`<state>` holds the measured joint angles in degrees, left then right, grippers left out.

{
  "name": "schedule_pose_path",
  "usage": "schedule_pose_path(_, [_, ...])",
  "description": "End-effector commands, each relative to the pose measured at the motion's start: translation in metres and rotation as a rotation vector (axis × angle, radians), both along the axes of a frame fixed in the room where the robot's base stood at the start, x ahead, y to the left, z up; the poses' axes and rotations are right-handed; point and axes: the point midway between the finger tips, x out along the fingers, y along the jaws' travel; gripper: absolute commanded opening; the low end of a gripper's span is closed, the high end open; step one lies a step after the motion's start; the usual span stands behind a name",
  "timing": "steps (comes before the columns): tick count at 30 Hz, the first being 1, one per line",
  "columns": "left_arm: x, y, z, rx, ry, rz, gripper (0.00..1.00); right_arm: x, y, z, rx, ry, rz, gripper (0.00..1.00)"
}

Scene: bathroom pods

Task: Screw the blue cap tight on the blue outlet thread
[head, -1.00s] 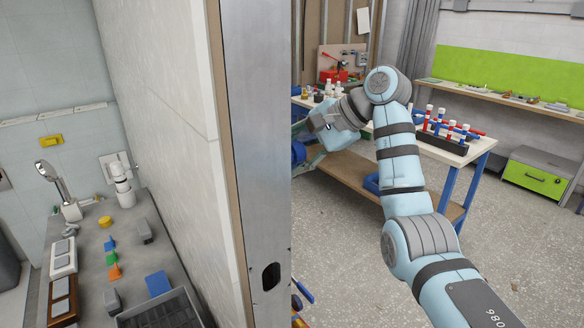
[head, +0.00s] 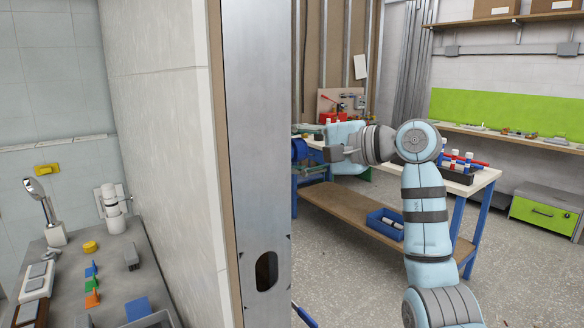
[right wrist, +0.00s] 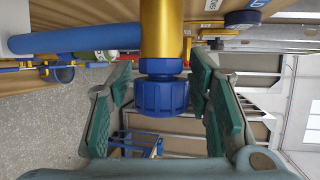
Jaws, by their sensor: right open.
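The blue cap (right wrist: 161,97) is ribbed and round and shows in the right wrist view, at the end of a brass-coloured pipe (right wrist: 161,30). The blue outlet thread (right wrist: 160,66) shows as a narrower blue collar between the pipe and the cap. The cap is in line with it; how tightly it sits cannot be told. My right gripper (right wrist: 162,84) is open, with one green-padded finger on each side of the cap and visible gaps between. My left gripper is out of view.
A blue bar (right wrist: 75,38) runs left of the pipe in the right wrist view. In the head view a metal wall edge (head: 255,150) stands left of my right arm. A workbench (head: 470,180) with a blue bin (head: 386,223) on its lower shelf stands behind the arm.

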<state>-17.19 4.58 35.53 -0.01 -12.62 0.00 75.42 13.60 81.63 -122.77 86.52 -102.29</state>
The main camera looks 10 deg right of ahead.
Motion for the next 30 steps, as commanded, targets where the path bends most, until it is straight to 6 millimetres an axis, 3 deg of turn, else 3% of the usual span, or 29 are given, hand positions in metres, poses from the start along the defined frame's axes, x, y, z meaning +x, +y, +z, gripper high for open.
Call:
schedule_pose_path(7, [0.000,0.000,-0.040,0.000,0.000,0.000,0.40,0.000,0.000,-0.008,0.069,-0.175,0.000,0.46])
schedule_pose_path(14, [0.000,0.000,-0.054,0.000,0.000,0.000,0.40,0.000,0.000,-0.001,0.115,-0.291,0.001,0.46])
schedule_pose_path(21, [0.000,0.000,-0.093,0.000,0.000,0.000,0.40,0.001,0.001,-0.006,0.200,-0.497,0.002,0.46])
schedule_pose_path(30, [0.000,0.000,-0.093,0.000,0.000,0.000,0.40,0.001,0.000,0.003,0.220,-0.554,-0.001,0.44])
